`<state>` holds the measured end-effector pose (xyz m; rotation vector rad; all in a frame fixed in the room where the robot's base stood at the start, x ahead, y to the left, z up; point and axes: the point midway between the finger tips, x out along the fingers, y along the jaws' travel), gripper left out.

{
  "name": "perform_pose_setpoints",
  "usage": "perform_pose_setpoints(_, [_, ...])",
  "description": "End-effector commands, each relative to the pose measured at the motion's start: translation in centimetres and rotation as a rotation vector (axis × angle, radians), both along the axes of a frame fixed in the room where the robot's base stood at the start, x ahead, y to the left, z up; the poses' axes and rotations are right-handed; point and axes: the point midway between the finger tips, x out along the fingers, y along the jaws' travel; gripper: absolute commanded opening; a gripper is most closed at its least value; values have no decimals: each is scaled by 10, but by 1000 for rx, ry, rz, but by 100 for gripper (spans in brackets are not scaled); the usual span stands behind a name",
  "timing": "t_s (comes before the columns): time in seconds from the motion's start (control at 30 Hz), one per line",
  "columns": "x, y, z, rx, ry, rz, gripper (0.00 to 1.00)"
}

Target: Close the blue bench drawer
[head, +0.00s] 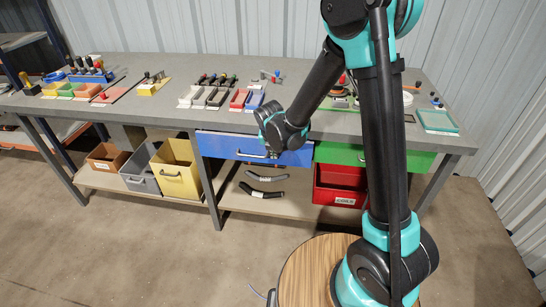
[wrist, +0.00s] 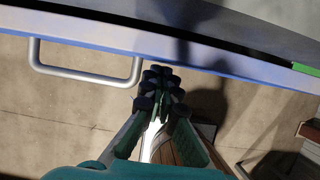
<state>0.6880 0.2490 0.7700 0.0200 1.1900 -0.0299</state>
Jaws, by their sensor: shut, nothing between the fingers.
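The blue drawer (head: 222,146) is under the bench top, left of the green drawer. It stands slightly out: in the wrist view a dark gap shows between the bench edge and the top of its front (wrist: 90,33). Its silver bar handle (head: 250,155) is also in the wrist view (wrist: 85,74). My gripper (wrist: 158,88) is shut and empty, with its fingertips by the handle's right end, in front of the drawer. I cannot tell whether they touch it. In the head view my wrist hides part of the drawer front and most of the fingers.
The green drawer (head: 340,154) is right of the blue one. A red bin (head: 340,188) and two black cable pieces (head: 262,192) are on the lower shelf. Yellow (head: 178,174), grey and brown bins stand left. Trays and tools lie on the bench top (head: 150,115).

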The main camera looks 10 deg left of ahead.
Motion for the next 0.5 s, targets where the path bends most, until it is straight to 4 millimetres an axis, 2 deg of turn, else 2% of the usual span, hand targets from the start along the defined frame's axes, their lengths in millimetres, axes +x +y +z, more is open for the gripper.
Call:
perform_pose_setpoints(0.33, [2,0,0,0,0,0,0])
perform_pose_setpoints(0.5, [22,0,0,1,0,-4,0])
